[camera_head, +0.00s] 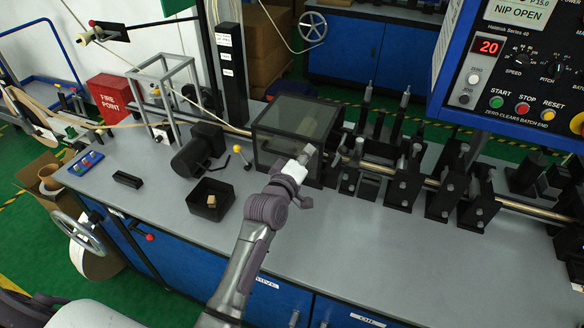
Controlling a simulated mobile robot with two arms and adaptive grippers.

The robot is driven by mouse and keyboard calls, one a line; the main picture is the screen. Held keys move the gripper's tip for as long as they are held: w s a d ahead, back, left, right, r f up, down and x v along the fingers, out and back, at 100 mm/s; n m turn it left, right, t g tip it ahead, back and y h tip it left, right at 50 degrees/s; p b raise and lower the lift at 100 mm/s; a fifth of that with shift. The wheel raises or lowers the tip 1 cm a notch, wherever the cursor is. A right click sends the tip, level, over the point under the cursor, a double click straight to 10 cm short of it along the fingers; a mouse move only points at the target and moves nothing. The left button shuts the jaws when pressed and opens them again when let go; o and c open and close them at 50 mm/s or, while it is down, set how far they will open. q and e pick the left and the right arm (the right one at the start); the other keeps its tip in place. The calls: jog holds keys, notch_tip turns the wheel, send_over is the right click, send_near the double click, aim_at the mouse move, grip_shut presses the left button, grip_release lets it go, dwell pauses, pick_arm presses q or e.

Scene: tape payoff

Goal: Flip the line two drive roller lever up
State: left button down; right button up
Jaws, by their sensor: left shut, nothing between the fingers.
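My left gripper (308,151) is shut and empty. It is at the front right of a smoked clear guard box (290,122) on the grey bench, beside the roller stands (350,165); I cannot tell whether it touches them. Upright levers with grey tips stand behind the roller shaft, one (367,92) nearer the box and one (405,97) further right. A short lever with a yellow ball (237,149) stands left of the box by a black motor (198,150). I cannot read which lever is the line two drive roller one. My right gripper is not in view.
A control panel (515,70) with a red "20" display hangs at upper right. A black tray (211,188) with a small tan block sits on the bench left of my arm. The bench front (400,250) to the right of my arm is clear.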

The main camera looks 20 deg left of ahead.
pick_arm(q)
jog(key=s+a+f+m+g+y, duration=0.1)
jog(key=s+f+m+g, duration=0.35)
jog(key=s, duration=0.85)
jog(key=s+f+m+g+b, duration=0.1)
jog(key=s+f+m+g, duration=0.4)
jog(key=s, duration=0.7)
jog(key=s+a+f+m+g+y, duration=0.1)
jog(key=s+f+m+g, duration=0.4)
jog(key=s, duration=0.8)
notch_tip(320, 180, down, 26)
jog(key=f+b, duration=0.1)
jog(key=b, duration=0.1)
jog(key=s+a+f+g+b, duration=0.1)
jog(key=s+a+f+g, duration=0.1)
jog(key=s+f, duration=1.6)
jog(key=shift+a+f+n, duration=0.35)
jog(key=shift+a+f, duration=0.05)
jog(key=shift+a, duration=0.25)
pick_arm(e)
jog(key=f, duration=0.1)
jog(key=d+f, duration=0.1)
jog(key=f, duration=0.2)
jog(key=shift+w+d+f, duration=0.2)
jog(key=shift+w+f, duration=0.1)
